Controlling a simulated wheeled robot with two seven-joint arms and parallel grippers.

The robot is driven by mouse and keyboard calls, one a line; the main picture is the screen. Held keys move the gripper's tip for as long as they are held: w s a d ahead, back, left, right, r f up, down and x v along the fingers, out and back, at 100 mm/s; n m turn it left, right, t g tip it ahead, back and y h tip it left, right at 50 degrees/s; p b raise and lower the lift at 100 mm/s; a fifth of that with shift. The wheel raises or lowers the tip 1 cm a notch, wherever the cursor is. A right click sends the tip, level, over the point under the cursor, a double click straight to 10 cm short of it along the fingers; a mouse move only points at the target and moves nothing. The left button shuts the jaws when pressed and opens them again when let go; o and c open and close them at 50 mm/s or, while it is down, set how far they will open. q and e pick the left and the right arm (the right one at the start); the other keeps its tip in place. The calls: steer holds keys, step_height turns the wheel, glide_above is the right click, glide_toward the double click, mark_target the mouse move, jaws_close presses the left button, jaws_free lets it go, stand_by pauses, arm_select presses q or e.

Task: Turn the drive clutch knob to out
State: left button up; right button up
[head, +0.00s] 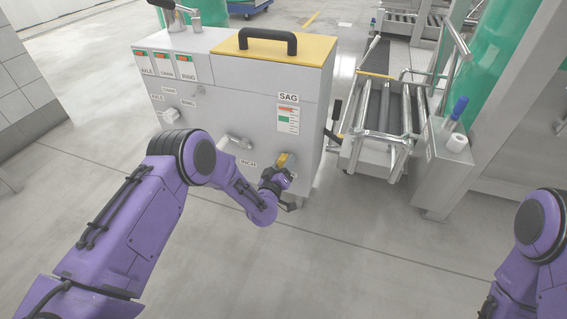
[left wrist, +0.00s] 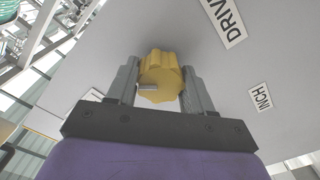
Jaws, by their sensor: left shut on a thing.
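A pale pointer mark shows on the knob. My left gripper (left wrist: 160,85) has one finger on each side of the knob and is shut on it. In the head view, my left gripper (head: 284,172) is at the low right of the cabinet front, with the yellow knob (head: 283,159) partly hidden by it. The right gripper is out of view; only my right arm shows.
The grey cabinet (head: 225,110) has a yellow lid (head: 273,48) with a black handle, a "SAG" label (head: 288,97) and a silver handle (head: 235,142) left of my gripper. A roller conveyor (head: 385,110) stands to the right. The floor (head: 330,260) in front is clear.

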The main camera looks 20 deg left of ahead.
arm_select(q)
steer(key=n, duration=0.3)
steer(key=shift+n, duration=0.3)
steer(key=shift+a+n, duration=0.1)
steer(key=shift+n, duration=1.9)
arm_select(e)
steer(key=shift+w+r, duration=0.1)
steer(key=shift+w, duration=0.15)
arm_select(q)
steer(key=shift+n, duration=0.3)
steer(key=shift+f, duration=0.1)
steer(key=o, duration=1)
steer(key=shift+s+a+p, duration=0.1)
steer(key=shift+s+p, duration=2.2)
steer(key=shift+s, duration=3)
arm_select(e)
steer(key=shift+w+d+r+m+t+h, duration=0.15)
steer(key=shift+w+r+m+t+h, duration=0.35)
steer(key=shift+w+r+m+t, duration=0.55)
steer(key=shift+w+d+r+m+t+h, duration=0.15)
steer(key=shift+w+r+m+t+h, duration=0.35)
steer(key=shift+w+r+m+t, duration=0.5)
